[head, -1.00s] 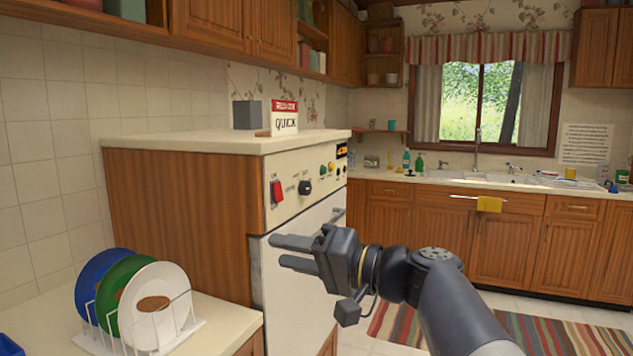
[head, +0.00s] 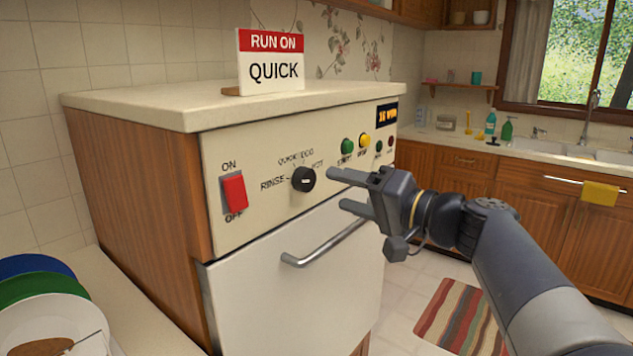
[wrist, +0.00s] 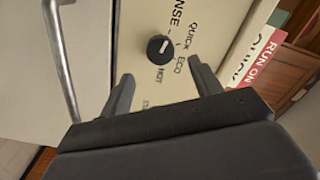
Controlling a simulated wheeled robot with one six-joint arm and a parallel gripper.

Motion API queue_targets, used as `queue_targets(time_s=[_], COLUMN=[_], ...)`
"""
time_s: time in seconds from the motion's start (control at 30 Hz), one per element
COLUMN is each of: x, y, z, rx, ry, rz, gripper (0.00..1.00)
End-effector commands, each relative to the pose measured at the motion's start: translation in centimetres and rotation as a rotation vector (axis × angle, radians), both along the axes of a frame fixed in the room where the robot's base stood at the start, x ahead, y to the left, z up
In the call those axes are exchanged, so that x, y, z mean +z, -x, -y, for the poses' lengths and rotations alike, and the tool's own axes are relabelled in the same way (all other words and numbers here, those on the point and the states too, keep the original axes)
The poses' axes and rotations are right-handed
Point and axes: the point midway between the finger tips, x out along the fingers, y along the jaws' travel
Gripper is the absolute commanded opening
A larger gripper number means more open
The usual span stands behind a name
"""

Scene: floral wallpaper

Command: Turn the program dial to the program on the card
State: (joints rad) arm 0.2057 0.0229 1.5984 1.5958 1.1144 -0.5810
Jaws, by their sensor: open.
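The program dial (head: 303,179) is a round black knob with a white mark on the cream front panel. RINSE, QUICK, ECO and HOT are printed around it; I cannot tell surely which one the mark points at. The dial also shows in the wrist view (wrist: 158,48), between and beyond my fingertips. The card (head: 271,60) stands on top of the machine and reads RUN ON QUICK. My gripper (head: 336,189) is open and empty, just right of the dial in the head view, apart from it.
Left of the dial is a red ON/OFF switch (head: 234,192). Right of it are a green button (head: 347,146), a yellow button (head: 364,140) and a lit display (head: 387,115). A door handle (head: 325,243) juts out below. Plates (head: 40,315) stand at lower left.

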Motion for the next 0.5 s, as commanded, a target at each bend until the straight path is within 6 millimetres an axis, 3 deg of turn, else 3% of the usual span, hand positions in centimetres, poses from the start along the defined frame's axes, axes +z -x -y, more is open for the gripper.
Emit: queue_targets(time_s=[0.2,0.5], x=[0.0,0.0], y=[-2.3,-4.0], z=[-3.2,-5.2], rx=[0.005,0.001], ry=[-0.001,-0.001], rz=[-0.002,-0.002], gripper=[0.6,0.6])
